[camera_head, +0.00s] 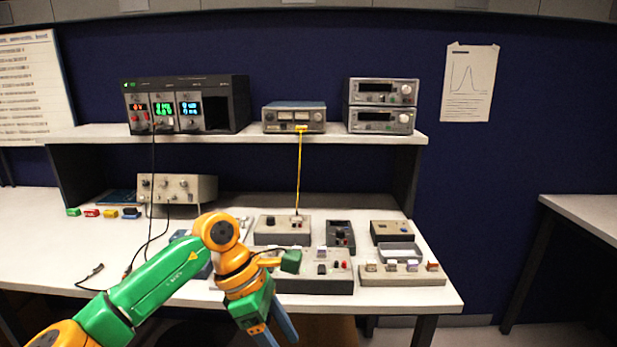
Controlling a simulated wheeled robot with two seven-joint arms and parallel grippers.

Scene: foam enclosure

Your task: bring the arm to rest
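My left arm comes in from the lower left, with green and orange links bent at an orange joint over the front of the bench (215,292). My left gripper (278,333) hangs downward in front of the bench's front edge. Its two blue-grey fingers look apart, with nothing seen between them; the tips are close to the bottom of the picture. A small green block (291,261) shows beside the orange wrist, in front of a grey control box (315,284); I cannot tell whether it is part of the arm. My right gripper is not in view.
Several small instruments and a tray of small parts (402,277) stand on the bench's right side. A shelf (230,136) above carries a power supply (215,104) and meters. Cables hang from it. The bench's left front is mostly clear. Another table (590,215) stands at right.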

